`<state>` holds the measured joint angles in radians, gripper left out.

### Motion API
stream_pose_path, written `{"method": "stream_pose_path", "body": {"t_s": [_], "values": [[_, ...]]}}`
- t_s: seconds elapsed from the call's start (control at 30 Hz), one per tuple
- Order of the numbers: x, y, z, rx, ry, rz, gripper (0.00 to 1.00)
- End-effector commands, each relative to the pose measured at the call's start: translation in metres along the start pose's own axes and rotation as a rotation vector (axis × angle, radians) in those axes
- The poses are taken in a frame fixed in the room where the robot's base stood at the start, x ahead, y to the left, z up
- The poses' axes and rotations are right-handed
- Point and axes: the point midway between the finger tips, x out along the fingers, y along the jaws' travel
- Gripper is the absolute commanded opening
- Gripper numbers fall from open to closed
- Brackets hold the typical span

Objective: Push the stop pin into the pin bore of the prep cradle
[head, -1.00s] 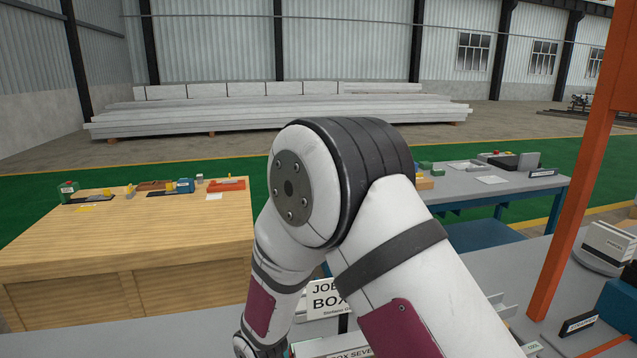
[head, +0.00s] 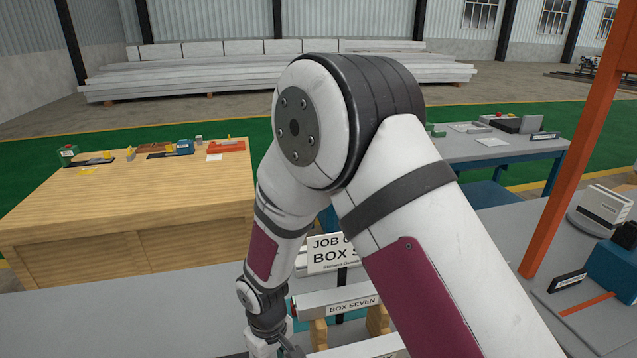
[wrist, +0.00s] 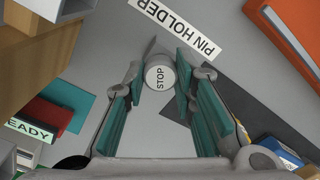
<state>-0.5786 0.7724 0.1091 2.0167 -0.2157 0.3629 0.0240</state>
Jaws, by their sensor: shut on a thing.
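In the wrist view, the stop pin (wrist: 160,78) shows as a round white cap lettered STOP between the fingertips of my gripper (wrist: 161,70). The teal-padded fingers are closed on its sides. Its shaft is hidden beneath the cap. A white PIN HOLDER label (wrist: 178,28) lies on the grey surface just beyond the pin. I cannot make out the prep cradle or its pin bore in either view. In the head view, my arm covers the middle and only the wrist end shows at the bottom edge.
An orange post (head: 555,170) rises on the right. A wooden bench (head: 130,205) with small parts stands left. The wrist view shows an orange part (wrist: 285,40) at upper right.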

Motion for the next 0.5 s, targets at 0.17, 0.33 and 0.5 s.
{"method": "stream_pose_path", "body": {"t_s": [0.17,0.33,0.5], "values": [[-0.007,0.000,0.000,0.001,0.001,0.000,0.00],[-0.013,0.000,0.000,0.001,0.000,0.000,0.00],[-0.019,0.000,0.000,0.002,0.000,0.000,0.00]]}}
